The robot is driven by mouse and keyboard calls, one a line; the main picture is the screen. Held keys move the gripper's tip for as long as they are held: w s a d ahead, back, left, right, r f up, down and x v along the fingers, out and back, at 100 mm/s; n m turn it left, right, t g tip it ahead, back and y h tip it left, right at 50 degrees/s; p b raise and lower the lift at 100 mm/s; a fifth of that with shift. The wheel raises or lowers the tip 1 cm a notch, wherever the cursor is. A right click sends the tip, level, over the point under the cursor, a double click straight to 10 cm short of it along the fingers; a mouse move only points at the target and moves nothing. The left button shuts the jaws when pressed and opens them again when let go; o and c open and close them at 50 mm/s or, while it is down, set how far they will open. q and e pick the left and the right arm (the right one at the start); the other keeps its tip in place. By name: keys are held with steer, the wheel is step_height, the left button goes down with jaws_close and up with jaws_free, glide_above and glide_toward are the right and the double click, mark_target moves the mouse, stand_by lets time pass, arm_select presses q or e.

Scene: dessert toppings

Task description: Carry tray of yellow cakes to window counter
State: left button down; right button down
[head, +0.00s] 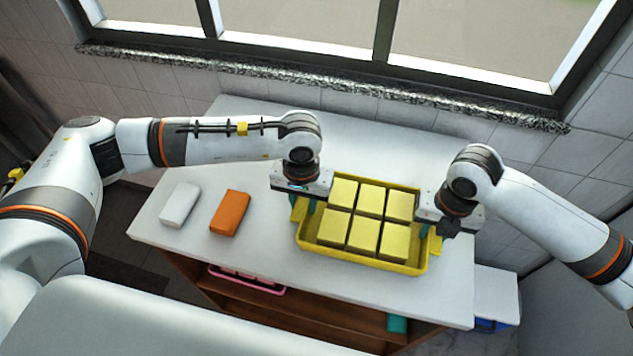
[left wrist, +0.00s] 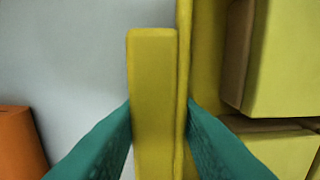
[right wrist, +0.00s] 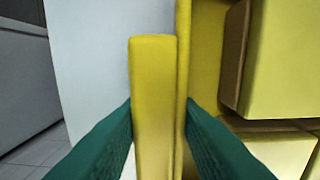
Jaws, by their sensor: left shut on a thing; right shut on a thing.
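A yellow tray (head: 365,262) is over the white counter under the window, with several yellow cakes (head: 370,199) in it in two rows. My left gripper (head: 308,208) is at the tray's left side. In the left wrist view its teal fingers are shut on the tray's yellow side handle (left wrist: 152,100). My right gripper (head: 431,232) is at the tray's right side. In the right wrist view its fingers are shut on the other handle (right wrist: 152,100). I cannot tell whether the tray touches the counter. The grippers hide parts of the tray's sides.
The white counter (head: 160,232) stands below the window's stone sill (head: 330,82). A white block (head: 179,204) and an orange block (head: 229,212) lie on its left part. Shelves below hold a pink-edged tray (head: 247,280) and a teal item (head: 397,324). The counter behind the cakes is clear.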

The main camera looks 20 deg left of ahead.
arm_select(q)
steer(key=c, duration=1.5)
jaws_free()
steer(key=shift+f, duration=0.35)
arm_select(e)
steer(key=c, duration=1.5)
jaws_free()
steer(key=shift+f, duration=0.4)
arm_select(q)
steer(key=o, duration=0.4)
steer(key=shift+r, duration=0.15)
arm_select(e)
steer(key=o, duration=0.4)
steer(key=shift+r, duration=0.15)
steer(key=shift+r, duration=0.2)
arm_select(q)
step_height(320, 180, up, 12)
arm_select(e)
step_height(320, 180, up, 12)
steer(key=shift+f, duration=0.15)
